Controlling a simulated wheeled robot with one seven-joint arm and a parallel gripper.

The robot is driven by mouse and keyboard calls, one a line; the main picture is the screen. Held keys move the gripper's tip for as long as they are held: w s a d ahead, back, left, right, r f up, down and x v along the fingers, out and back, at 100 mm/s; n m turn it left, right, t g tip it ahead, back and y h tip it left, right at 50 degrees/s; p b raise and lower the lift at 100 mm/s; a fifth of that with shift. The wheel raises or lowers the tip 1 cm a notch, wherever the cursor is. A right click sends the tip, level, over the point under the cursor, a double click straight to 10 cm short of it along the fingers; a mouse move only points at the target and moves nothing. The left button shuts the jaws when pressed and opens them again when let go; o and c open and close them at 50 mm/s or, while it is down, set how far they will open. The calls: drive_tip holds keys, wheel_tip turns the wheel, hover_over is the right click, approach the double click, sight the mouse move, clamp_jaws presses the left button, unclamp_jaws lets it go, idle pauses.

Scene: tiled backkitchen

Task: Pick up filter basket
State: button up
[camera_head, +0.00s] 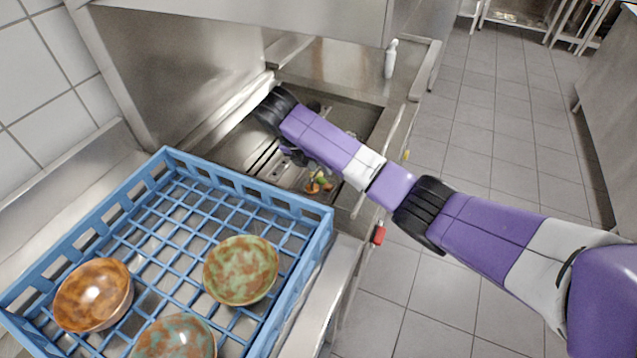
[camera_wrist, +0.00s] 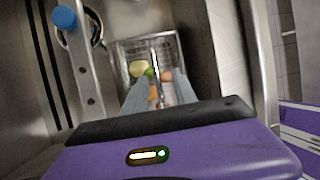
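The filter basket (camera_wrist: 121,62) is a metal mesh box in the wrist view, set in the sink unit, with yellow, green and orange scraps inside. A thin upright bar shows at its middle. My gripper (camera_wrist: 159,80) is open, its two grey fingers apart and pointing at the basket. The bar lies in line with the gap between them; whether the fingers touch anything cannot be told. In the head view my arm reaches over the sink and mostly hides the gripper. Colourful scraps (camera_head: 318,184) show there, but the basket's outline is unclear.
A blue dish rack (camera_head: 324,222) with several mottled bowls, one green-brown (camera_head: 241,270), stands at the front left. A white bottle (camera_head: 390,59) stands on the far steel counter. A steel wall and hood border the sink. Tiled floor is free at the right.

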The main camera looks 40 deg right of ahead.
hover_over(323, 186)
drive_tip(key=shift+f, duration=2.15)
clamp_jaws()
drive_tip(key=shift+r, duration=0.1)
